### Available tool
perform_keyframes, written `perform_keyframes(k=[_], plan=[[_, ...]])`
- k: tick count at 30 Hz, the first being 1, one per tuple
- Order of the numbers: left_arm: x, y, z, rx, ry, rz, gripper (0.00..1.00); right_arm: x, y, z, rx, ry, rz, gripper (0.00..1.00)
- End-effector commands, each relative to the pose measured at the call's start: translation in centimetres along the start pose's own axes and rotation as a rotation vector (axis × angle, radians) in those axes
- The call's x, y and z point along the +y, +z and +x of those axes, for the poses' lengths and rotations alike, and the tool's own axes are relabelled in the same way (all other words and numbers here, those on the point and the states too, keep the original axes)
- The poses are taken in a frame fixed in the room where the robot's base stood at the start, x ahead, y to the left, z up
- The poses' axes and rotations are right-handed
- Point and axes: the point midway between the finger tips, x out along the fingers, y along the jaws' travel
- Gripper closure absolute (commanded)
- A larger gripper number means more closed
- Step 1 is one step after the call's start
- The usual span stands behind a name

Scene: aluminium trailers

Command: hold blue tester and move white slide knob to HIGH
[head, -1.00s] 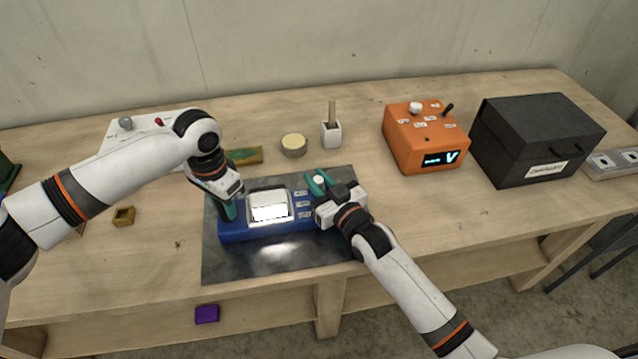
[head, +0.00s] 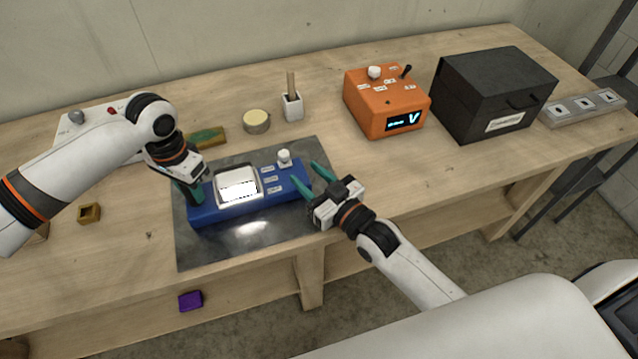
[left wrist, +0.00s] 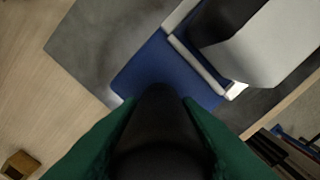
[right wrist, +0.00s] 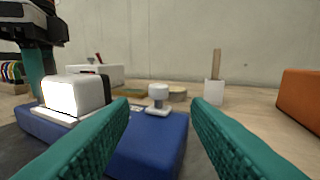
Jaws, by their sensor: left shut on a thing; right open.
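The blue tester (head: 248,203) lies on a dark metal mat, with a lit white screen on its left part and small white labels to the right of it. The white slide knob (head: 285,157) stands at the tester's far right end, beyond the labels; it also shows in the right wrist view (right wrist: 158,95). My left gripper (head: 193,196) is shut on the tester's left end, whose blue top shows in the left wrist view (left wrist: 165,75). My right gripper (head: 311,181) is open and empty at the tester's right end, apart from the knob.
The dark mat (head: 205,252) lies under the tester. An orange box (head: 385,103) and a black case (head: 490,95) stand at the back right. A white cup (head: 292,107) and a round tin (head: 256,121) stand behind the tester. The table right of my right gripper is clear.

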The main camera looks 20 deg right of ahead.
Motion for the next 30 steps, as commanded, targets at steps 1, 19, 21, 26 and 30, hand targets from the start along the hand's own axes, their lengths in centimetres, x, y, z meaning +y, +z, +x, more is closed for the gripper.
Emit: perform_keyframes(k=[1,19,21,26,30], plan=[[0.0,0.0,0.0,0.0,0.0,-0.001,0.99,0.0,-0.1,-1.0,0.003,0.0,0.0,0.57],[0.0,0.0,-0.1,0.0,0.001,-0.001,0.99,0.0,0.0,-3.2,0.0,0.0,-0.001,0.57],[0.0,0.0,-0.1,0.0,0.001,-0.001,0.62,0.0,0.0,-3.2,0.0,0.0,-0.001,0.57],[0.0,0.0,0.0,0.0,0.001,-0.001,0.44,0.0,0.0,-3.2,0.0,0.0,0.0,0.57],[0.0,0.0,0.0,0.0,0.0,0.0,0.44,0.0,0.0,-3.2,0.0,0.0,0.0,0.57]])
